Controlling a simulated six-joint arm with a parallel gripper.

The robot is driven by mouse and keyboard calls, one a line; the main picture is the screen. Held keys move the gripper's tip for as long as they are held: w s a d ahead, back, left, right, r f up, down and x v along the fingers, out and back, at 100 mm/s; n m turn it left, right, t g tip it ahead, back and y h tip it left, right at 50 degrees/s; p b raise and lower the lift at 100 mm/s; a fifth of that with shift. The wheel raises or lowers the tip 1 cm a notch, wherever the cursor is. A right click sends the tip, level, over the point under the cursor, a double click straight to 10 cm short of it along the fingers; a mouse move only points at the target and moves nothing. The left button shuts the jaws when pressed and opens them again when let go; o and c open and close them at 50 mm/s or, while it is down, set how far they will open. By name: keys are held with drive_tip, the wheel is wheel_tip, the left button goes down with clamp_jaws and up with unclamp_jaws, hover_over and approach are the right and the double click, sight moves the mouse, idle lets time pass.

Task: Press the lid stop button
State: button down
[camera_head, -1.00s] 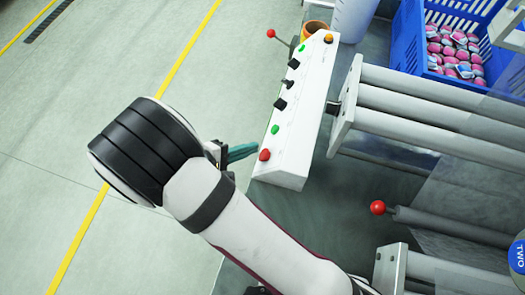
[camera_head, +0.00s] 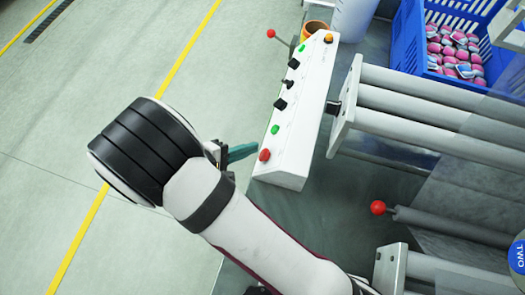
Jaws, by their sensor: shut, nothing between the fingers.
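A white sloped control panel (camera_head: 301,112) stands at the centre top. It carries a red button (camera_head: 264,155) at its near end, a green button (camera_head: 275,130), black switches (camera_head: 280,104) and an orange button (camera_head: 328,38) at the far end. No label shows which of these is the lid stop button. My gripper (camera_head: 254,149), with teal fingers, is shut and empty. Its tips point right, just left of the red button; I cannot tell whether they touch the panel.
White rollers (camera_head: 430,110) on an end plate lie right of the panel. A red-knobbed lever (camera_head: 378,207) is at the lower right, another (camera_head: 271,33) beyond the panel. A blue crate (camera_head: 408,40) holds pink-and-white items. The floor at left is clear.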

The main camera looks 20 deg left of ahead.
idle(0.3)
drive_tip(key=shift+d+f, duration=0.25)
drive_tip(key=shift+d, duration=0.1)
drive_tip(key=shift+d+f, duration=0.25)
drive_tip(key=shift+d, duration=0.1)
idle(0.6)
idle(0.3)
drive_tip(key=shift+a+r, duration=0.5)
drive_tip(key=shift+a, duration=0.2)
drive_tip(key=a+r, duration=0.1)
drive_tip(key=a, duration=0.1)
drive_tip(key=a+r, duration=0.2)
drive_tip(key=shift+f, duration=0.1)
idle(0.6)
